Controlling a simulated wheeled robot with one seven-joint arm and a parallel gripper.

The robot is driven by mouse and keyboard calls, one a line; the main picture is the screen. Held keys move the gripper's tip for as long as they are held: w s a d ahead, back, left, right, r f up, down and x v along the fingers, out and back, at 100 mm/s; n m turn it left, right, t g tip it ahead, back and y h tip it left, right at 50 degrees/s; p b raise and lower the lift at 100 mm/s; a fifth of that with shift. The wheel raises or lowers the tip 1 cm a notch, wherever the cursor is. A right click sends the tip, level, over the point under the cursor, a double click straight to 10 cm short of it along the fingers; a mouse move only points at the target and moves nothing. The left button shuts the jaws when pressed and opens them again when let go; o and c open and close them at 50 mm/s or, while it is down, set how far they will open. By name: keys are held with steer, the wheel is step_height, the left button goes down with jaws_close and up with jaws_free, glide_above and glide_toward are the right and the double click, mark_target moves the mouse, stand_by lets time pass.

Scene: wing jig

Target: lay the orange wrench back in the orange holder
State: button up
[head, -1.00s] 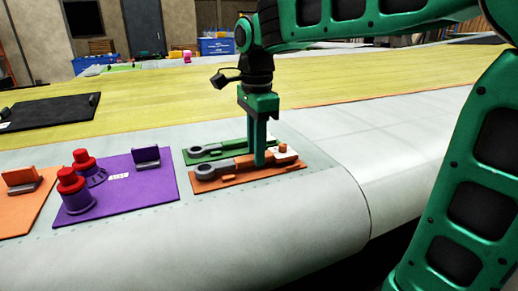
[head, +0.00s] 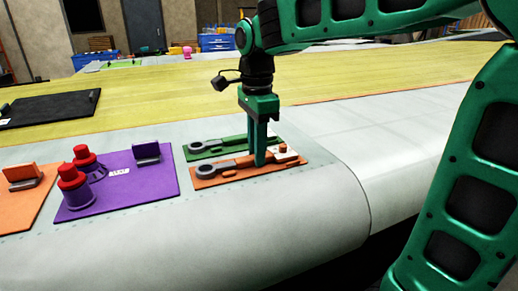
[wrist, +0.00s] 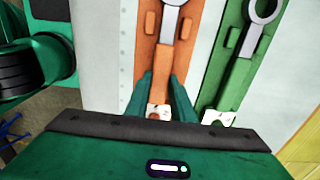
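The orange wrench (head: 207,170), with a grey ring end and an orange handle, lies lengthwise over the orange holder (head: 215,182). In the wrist view its orange handle (wrist: 166,55) runs down between my fingers, and the holder (wrist: 143,60) shows on both sides of it. My gripper (head: 260,163) points straight down at the handle, toward the holder's right half. In the wrist view my gripper (wrist: 161,78) has a finger on each side of the handle, close against it. My fingers hide part of the handle, and I cannot see whether it rests fully on the holder.
A green holder with a grey-ended wrench (head: 205,147) lies just behind, on the right in the wrist view (wrist: 262,12). A purple board (head: 125,190) with red-topped pieces stands to the left, then another orange board (head: 20,205). The curved grey wing surface (head: 300,215) in front is clear.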

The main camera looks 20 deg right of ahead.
steer(key=o, duration=0.5)
step_height(320, 180, up, 11)
steer(key=shift+w+f, duration=0.1)
stand_by(0.3)
